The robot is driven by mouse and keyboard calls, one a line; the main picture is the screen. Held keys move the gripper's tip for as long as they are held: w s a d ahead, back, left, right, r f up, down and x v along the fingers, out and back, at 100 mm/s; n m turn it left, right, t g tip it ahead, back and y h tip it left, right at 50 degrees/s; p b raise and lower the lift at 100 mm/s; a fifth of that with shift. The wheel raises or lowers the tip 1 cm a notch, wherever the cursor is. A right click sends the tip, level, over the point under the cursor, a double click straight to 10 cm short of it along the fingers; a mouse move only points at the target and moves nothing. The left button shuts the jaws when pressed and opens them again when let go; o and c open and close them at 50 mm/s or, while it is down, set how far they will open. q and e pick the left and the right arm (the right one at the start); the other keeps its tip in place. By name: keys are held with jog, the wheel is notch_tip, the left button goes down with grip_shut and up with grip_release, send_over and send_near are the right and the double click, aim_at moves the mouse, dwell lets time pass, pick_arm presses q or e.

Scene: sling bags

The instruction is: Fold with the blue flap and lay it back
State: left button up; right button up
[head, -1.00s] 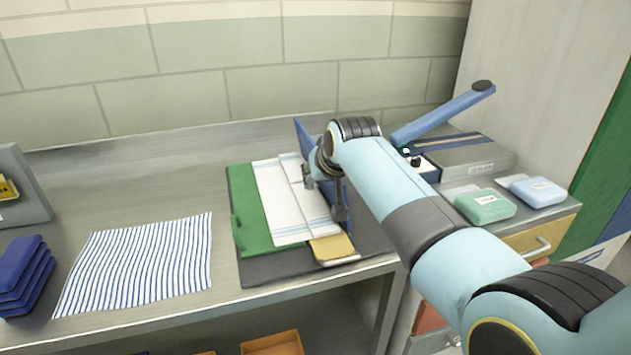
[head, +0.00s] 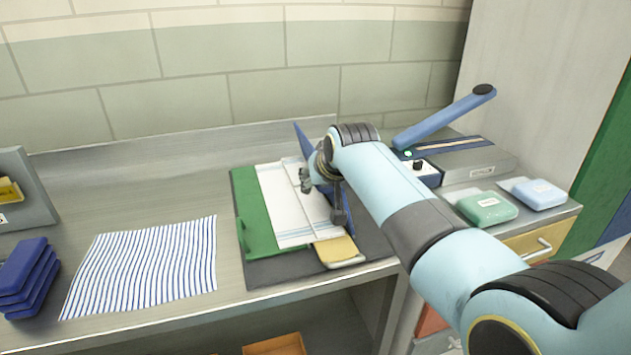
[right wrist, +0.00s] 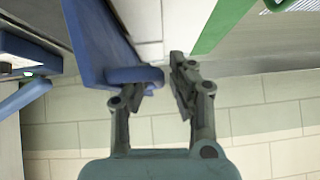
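The folding board (head: 270,272) is dark grey, with a green flap (head: 253,225) lying flat at its left and a yellow flap (head: 336,251) at its front. A white cloth with thin blue stripes (head: 285,212) lies folded on it. The blue flap (head: 303,142) stands raised at the board's right side, partly hidden by my right arm. My right gripper (right wrist: 155,95) has its fingers apart at the flap's edge. In the right wrist view the flap's blue tab (right wrist: 133,75) is by the left finger; I see no clear grip. My left gripper is out of view.
A blue-and-white striped cloth (head: 150,265) lies flat left of the board. Stacked dark blue items (head: 25,280) are at far left. A grey device with a raised blue lever (head: 445,118) and green and blue boxes (head: 487,208) stand at right.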

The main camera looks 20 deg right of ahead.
jog(key=v, duration=1.2)
dwell(0.5)
